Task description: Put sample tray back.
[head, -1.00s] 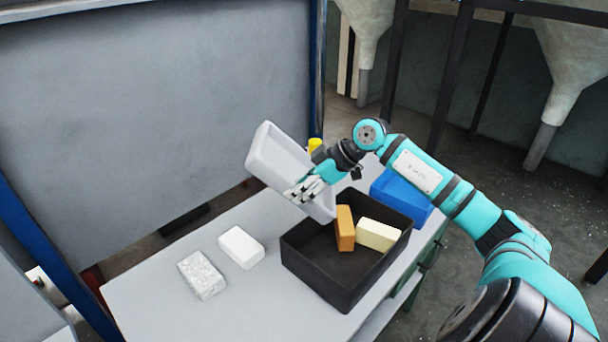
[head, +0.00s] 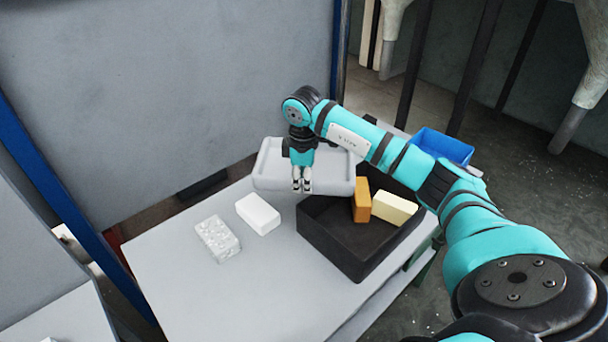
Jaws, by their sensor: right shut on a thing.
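The sample tray is a light grey shallow tray (head: 270,180). It is near the far edge of the table, behind the dark box, and looks roughly level. My right gripper (head: 302,188) points down at the tray's near side and is shut on it. The gripper and wrist hide part of the tray's middle. I cannot tell whether the tray touches the table. My left gripper is not in view.
A black box (head: 335,250) holds an orange block (head: 362,200) and a cream block (head: 393,208). A white block (head: 258,214) and a speckled block (head: 217,239) lie on the grey table (head: 200,290). A blue bin (head: 443,146) stands behind. The table's front left is clear.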

